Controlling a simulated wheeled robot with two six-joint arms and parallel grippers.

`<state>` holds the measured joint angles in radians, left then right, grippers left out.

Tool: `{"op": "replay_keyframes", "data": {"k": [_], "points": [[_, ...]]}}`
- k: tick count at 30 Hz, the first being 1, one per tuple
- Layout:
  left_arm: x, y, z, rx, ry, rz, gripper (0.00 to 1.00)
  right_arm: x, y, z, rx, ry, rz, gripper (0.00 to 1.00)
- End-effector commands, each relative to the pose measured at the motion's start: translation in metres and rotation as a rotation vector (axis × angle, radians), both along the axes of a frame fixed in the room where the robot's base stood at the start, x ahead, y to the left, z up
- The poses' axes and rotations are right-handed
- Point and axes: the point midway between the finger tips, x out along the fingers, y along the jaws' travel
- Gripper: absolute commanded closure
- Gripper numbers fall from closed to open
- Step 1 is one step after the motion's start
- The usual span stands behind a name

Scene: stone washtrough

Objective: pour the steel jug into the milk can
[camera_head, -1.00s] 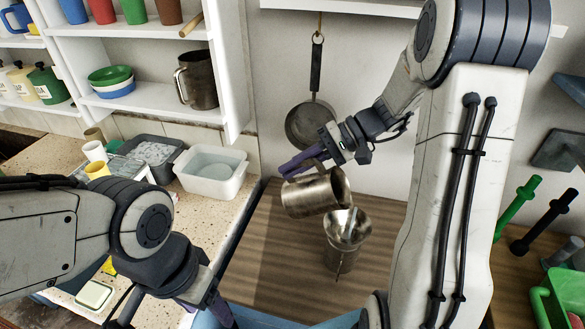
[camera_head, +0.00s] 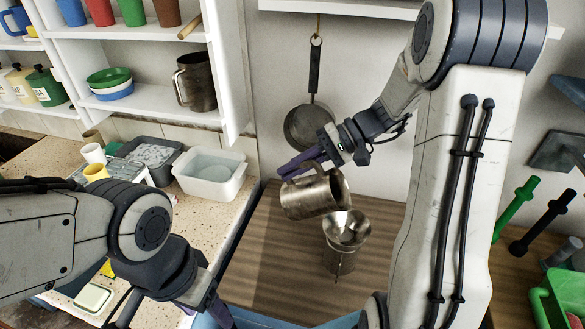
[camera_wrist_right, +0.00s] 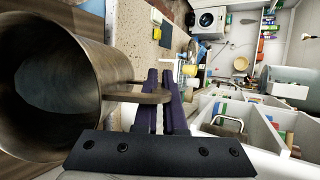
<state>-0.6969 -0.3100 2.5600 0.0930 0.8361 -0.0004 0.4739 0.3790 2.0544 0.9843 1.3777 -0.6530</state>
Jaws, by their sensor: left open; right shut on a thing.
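The steel jug (camera_head: 312,196) is held in the air, tilted with its mouth toward the right, just above and left of the milk can. The milk can (camera_head: 338,262) is a metal can with a wide flared mouth, upright on the brown wooden top. My right gripper (camera_head: 290,168) is shut on the jug's handle. In the right wrist view my right gripper (camera_wrist_right: 160,78) has the handle between its purple fingers, and the jug (camera_wrist_right: 50,85) shows a dark inside; its contents cannot be made out. My left gripper (camera_head: 215,312) is low at the bottom edge, partly cut off, away from both.
A dark pan (camera_head: 308,127) hangs on the wall behind the jug. A white basin (camera_head: 212,174) and grey tray (camera_head: 150,155) stand on the speckled counter at left. Another metal jug (camera_head: 196,82) stands on the shelf. A green crate (camera_head: 560,300) is at lower right. The wooden top left of the can is clear.

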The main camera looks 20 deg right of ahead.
Motion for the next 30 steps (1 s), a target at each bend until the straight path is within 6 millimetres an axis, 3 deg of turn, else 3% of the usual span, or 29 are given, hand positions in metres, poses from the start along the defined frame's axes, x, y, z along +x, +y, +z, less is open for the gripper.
{"op": "replay_keyframes", "data": {"k": [30], "points": [[0.000,0.000,-0.016,0.000,0.000,0.000,0.33,-0.005,-0.008,0.003,0.084,-0.057,0.000,1.00]]}}
